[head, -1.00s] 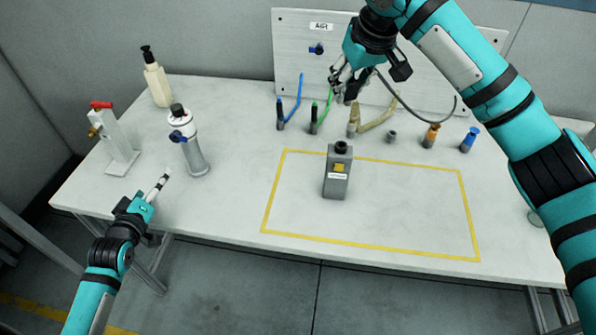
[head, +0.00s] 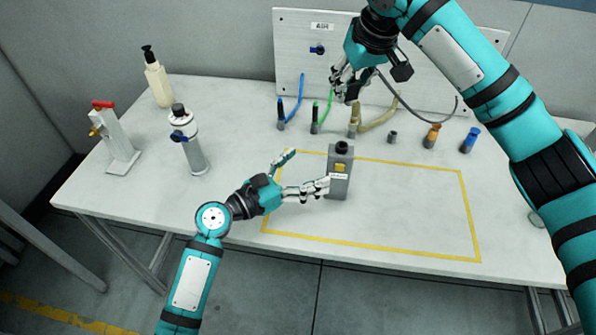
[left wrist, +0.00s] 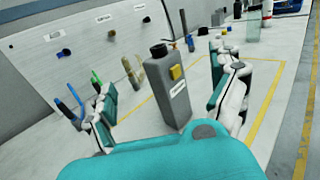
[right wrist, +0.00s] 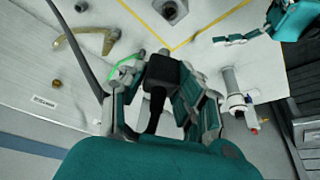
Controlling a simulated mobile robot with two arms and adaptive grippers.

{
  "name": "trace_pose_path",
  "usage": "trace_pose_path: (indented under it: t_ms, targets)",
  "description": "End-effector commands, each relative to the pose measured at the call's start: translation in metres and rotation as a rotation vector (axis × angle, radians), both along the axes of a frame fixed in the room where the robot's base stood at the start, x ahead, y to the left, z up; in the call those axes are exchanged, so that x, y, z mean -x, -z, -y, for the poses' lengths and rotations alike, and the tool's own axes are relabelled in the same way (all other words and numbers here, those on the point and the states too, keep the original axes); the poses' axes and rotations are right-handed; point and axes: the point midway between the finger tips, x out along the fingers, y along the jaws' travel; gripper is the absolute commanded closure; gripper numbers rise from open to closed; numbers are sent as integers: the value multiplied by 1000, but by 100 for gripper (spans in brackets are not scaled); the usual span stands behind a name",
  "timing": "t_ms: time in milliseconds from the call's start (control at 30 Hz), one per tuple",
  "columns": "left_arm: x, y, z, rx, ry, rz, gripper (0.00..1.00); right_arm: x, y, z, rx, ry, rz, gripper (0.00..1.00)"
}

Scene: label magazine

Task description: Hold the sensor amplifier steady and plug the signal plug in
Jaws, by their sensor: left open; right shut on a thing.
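The sensor amplifier (head: 340,182) is an upright grey box with a dark round socket on top, a yellow patch and a white label. It stands inside the yellow outline on the table. My left gripper (head: 309,170) is open, low at the amplifier's left side. In the left wrist view, the amplifier (left wrist: 175,98) shows between the spread fingers. My right gripper (head: 346,95) is raised over the back of the table. It is shut on the black signal plug (right wrist: 160,78), which shows between its fingers in the right wrist view; its tip is hard to make out.
Blue, green and tan hose ends (head: 281,122) stand behind the amplifier, below the AIR panel (head: 300,30). Orange and blue fittings (head: 469,141) stand to the right. A white canister (head: 190,140) and a pump bottle (head: 157,80) stand left. The outlined area right of the amplifier is clear.

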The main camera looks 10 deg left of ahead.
Motion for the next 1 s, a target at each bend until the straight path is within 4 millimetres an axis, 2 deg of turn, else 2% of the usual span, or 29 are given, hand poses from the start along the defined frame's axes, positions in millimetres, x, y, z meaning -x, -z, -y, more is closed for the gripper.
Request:
trace_pose_path:
  t_ms: [300, 500, 700, 1000]
  targets:
    - [-45, -1, 40, -3, -1, 3, 7, 0, 0, 0, 0, 0, 0, 100]
    - [-67, 0, 61, -5, -3, 3, 7, 0, 0, 0, 0, 0, 0, 100]
    - [-78, 1, 71, -6, -3, 2, 7, 0, 0, 0, 0, 0, 0, 100]
    - [-79, 0, 72, -7, -3, 3, 7, 0, 0, 0, 0, 0, 0, 100]
